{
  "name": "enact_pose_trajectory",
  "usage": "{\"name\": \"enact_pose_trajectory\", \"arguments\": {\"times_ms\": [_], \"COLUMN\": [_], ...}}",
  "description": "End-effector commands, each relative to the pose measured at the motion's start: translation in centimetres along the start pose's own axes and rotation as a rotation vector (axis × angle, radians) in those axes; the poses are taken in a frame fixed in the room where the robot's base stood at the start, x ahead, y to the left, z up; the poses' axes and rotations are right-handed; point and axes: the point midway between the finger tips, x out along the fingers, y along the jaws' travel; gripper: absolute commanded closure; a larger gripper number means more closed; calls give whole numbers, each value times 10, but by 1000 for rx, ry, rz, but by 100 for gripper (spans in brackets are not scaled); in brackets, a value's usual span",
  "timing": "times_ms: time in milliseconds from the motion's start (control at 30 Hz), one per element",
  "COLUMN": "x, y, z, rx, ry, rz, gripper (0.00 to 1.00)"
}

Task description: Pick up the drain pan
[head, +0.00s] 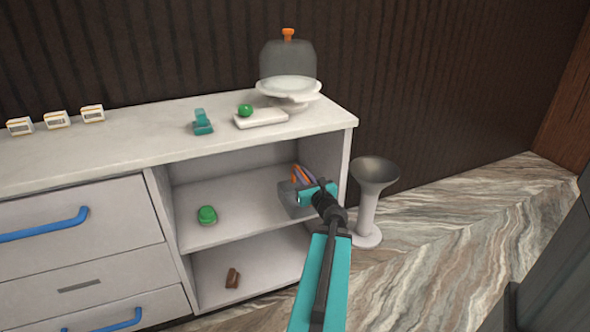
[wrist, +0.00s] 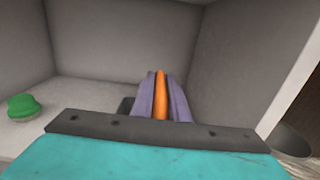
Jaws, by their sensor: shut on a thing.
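The drain pan (head: 289,203) appears to be the grey piece in the right part of the upper open shelf, largely hidden behind my arm's end. My gripper (head: 302,175) reaches into that shelf. In the wrist view its two purple fingers (wrist: 160,80) are shut on an upright orange part (wrist: 160,84), which looks like the pan's handle. A small dark grey bit of the pan (wrist: 126,103) shows beside the left finger. The rest of the pan is hidden by the wrist, and I cannot tell whether it touches the shelf.
A green round item (head: 207,214) sits left on the same shelf (head: 240,205). A brown item (head: 232,278) lies on the shelf below. The cabinet's right wall is close beside my gripper. A grey pedestal bowl (head: 375,175) stands on the floor to the right.

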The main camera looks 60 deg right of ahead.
Motion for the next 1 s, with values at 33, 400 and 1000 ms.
{"name": "enact_pose_trajectory", "arguments": {"times_ms": [33, 400, 1000], "x": [-8, -12, -29], "y": [1, 0, 0], "z": [5, 5, 7], "rx": [1, 2, 2], "ry": [0, 3, 2], "rz": [-1, 5, 3], "gripper": [100, 100, 100]}}
